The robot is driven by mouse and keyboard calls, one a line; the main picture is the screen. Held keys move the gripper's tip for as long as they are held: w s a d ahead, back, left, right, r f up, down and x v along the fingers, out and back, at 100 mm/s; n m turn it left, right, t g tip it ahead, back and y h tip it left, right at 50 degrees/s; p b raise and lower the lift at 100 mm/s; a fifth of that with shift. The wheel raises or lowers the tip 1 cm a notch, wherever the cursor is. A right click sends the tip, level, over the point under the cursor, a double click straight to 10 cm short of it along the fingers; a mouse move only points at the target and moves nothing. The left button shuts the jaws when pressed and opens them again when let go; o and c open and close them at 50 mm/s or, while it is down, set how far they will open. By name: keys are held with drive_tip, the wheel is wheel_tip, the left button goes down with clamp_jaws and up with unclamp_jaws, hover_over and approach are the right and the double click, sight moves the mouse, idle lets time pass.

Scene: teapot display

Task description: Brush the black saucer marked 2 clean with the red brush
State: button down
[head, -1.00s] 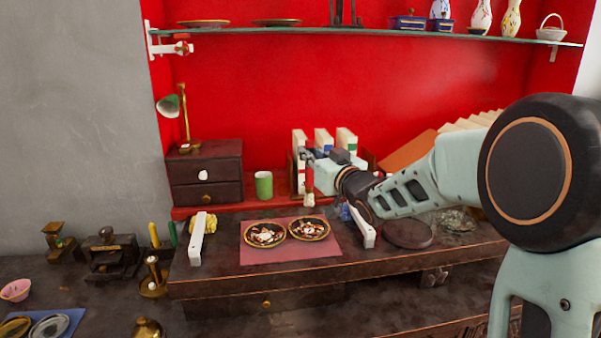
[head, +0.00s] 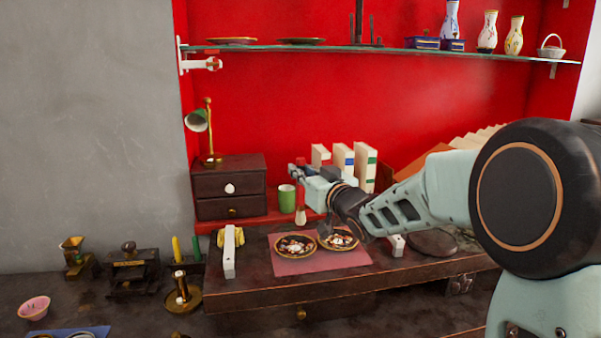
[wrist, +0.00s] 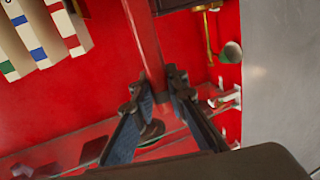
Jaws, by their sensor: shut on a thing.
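Two black saucers with gold rims stand side by side on a pink mat (head: 300,267), a left one (head: 295,256) and a right one (head: 338,247). Pale and reddish bits lie on both. I cannot read a number on either. My gripper (head: 298,172) is shut on the red brush. The brush hangs upright, pale bristles (head: 300,216) down, above and apart from the left saucer in the picture. In the wrist view the red handle (wrist: 143,40) runs between the fingers of my gripper (wrist: 158,88). My arm partly covers the right saucer's edge.
White bars (head: 229,255) (head: 396,246) flank the mat. Behind stand a green cup (head: 287,198), a dark drawer box (head: 230,185) and upright books (head: 342,160). A glass shelf (head: 400,52) with vases runs above. A dark round plate (head: 432,243) lies to the right.

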sight(300, 202)
drive_tip(key=shift+s+a+f+b, duration=0.1)
drive_tip(key=shift+a+f+b, duration=0.05)
drive_tip(key=shift+f+b, duration=1.2)
drive_tip(key=shift+a+f+b, duration=0.15)
drive_tip(key=shift+f+b, duration=0.9)
drive_tip(key=shift+f, duration=0.6)
drive_tip(key=shift+f+b, duration=0.9)
drive_tip(key=shift+f, duration=0.2)
drive_tip(key=shift+r, duration=0.1)
